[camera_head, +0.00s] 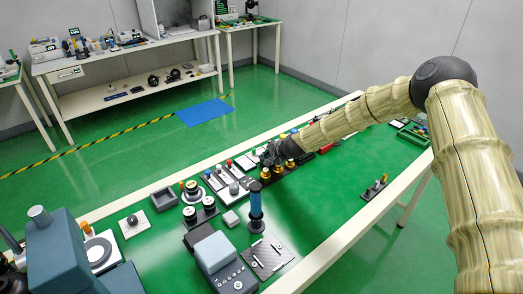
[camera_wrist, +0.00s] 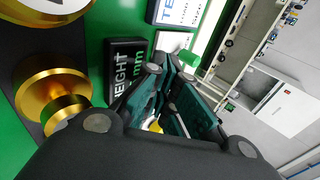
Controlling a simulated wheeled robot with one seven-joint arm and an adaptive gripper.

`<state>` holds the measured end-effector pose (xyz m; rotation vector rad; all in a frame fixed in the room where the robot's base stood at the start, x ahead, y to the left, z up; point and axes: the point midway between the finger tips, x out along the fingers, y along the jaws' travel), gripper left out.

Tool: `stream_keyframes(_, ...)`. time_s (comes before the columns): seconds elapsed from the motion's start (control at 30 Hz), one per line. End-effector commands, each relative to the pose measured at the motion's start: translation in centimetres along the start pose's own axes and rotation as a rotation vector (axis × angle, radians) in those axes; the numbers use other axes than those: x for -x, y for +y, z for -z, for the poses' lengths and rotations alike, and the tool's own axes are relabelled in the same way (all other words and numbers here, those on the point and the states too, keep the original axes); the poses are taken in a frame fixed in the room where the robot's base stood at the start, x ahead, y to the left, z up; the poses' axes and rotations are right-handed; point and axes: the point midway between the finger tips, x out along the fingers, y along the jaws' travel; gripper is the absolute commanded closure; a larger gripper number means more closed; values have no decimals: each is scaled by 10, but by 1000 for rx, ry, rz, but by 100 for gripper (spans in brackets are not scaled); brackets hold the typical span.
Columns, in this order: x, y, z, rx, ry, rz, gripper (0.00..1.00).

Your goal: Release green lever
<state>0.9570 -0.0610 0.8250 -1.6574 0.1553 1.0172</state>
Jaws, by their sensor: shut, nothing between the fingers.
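A green cylindrical lever top (camera_wrist: 189,58) shows in the wrist view, just beyond my fingertips, above a white plate (camera_wrist: 172,41). My gripper (camera_wrist: 165,68) has dark fingers with green pads; it is shut, with nothing held. I cannot tell whether a fingertip touches the lever. In the head view my gripper (camera_head: 268,157) is low over the green bench among the devices, and I cannot clearly pick out the lever there. The lower part of the lever is hidden.
Brass knobs stand close by (camera_wrist: 54,92), on a dark base. A black block labelled HEIGHT mm (camera_wrist: 126,68) lies beside the fingers. A blue upright cylinder (camera_head: 256,205) stands nearer on the bench.

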Motion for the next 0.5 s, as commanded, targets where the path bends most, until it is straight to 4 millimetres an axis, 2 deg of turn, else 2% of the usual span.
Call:
stream_keyframes(0.03, -3, -10, 0, 2, 1, 3, 100)
stream_keyframes(0.2, -16, -21, 0, 2, 1, 2, 100)
stream_keyframes(0.5, -24, -26, 0, 1, 0, 2, 100)
